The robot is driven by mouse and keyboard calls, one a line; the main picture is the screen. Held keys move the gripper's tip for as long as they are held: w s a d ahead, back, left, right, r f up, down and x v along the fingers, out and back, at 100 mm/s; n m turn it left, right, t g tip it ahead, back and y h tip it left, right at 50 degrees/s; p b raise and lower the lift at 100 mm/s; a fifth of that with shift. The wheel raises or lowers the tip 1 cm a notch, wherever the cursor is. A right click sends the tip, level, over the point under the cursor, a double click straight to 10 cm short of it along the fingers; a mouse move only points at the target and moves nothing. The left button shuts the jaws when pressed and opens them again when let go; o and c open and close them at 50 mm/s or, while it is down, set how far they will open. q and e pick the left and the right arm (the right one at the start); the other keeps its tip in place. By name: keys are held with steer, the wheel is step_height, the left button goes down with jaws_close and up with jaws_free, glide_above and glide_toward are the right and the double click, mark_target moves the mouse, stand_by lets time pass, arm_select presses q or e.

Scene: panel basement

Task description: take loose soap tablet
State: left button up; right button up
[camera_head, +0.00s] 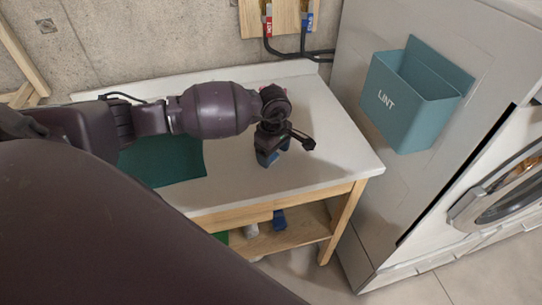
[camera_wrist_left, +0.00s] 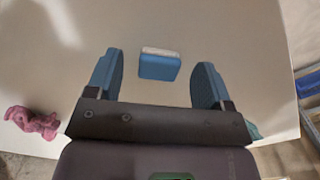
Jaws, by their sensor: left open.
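The soap tablet (camera_wrist_left: 160,65), a small block with a blue face and a pale whitish edge, lies on the white tabletop in the left wrist view. In that view it sits between the two blue fingers of my left gripper (camera_wrist_left: 159,72), with a visible gap on each side. The gripper is open and holds nothing. In the head view my left gripper (camera_head: 270,155) points down over the right part of the table. I cannot make out the tablet there; the gripper and arm cover that spot. My right gripper is not in view.
A white-topped wooden table (camera_head: 335,160) has a teal mat (camera_head: 168,162) at left and a lower shelf (camera_head: 292,232) holding small items. A crumpled pink thing (camera_wrist_left: 36,122) lies at the wrist view's left. The teal lint box (camera_head: 408,100) hangs on the machine beside the table.

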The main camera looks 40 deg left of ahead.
arm_select(q)
steer(key=shift+f, duration=0.6)
steer(key=c, duration=1)
